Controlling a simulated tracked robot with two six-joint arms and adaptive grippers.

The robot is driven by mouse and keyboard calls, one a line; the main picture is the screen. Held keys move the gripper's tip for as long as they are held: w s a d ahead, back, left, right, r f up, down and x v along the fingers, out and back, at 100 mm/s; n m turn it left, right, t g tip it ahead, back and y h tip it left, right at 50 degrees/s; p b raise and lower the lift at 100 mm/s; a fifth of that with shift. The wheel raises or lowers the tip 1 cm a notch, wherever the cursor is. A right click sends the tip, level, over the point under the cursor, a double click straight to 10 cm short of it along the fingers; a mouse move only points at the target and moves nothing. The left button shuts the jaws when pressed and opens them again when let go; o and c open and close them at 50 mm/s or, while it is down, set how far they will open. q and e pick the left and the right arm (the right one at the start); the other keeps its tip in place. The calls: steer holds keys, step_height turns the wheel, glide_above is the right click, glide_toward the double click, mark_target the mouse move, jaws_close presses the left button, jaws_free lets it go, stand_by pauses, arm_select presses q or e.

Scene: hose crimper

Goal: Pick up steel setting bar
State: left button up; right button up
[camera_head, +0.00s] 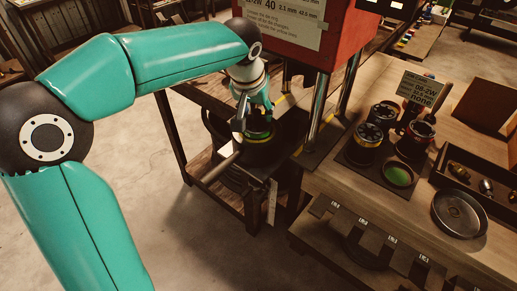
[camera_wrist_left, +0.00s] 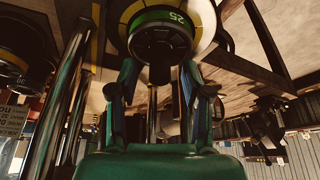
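A pale rod-like bar (camera_head: 221,166), which looks like the steel setting bar, sticks out toward the lower left beside the green-ringed die (camera_head: 258,137) under the red press. My left gripper (camera_head: 243,118) is just above the bar's upper end, pointing down. In the left wrist view its two fingers (camera_wrist_left: 160,80) stand apart on either side of a dark round stub below a green ring marked 25 (camera_wrist_left: 162,17). I see no contact between the fingers and the stub. The bar's upper end is partly hidden. My right gripper is not in view.
The red press (camera_head: 325,35) with bright steel columns (camera_head: 323,100) stands close to my left gripper. On the right, a wooden bench (camera_head: 335,185) holds several dark dies, a round metal dish (camera_head: 459,212) and a parts tray. The floor at left is clear.

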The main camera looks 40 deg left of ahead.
arm_select(q)
jaws_close()
steer(key=shift+r, duration=0.1)
steer(key=shift+w+r, duration=0.1)
steer(key=shift+r, duration=0.05)
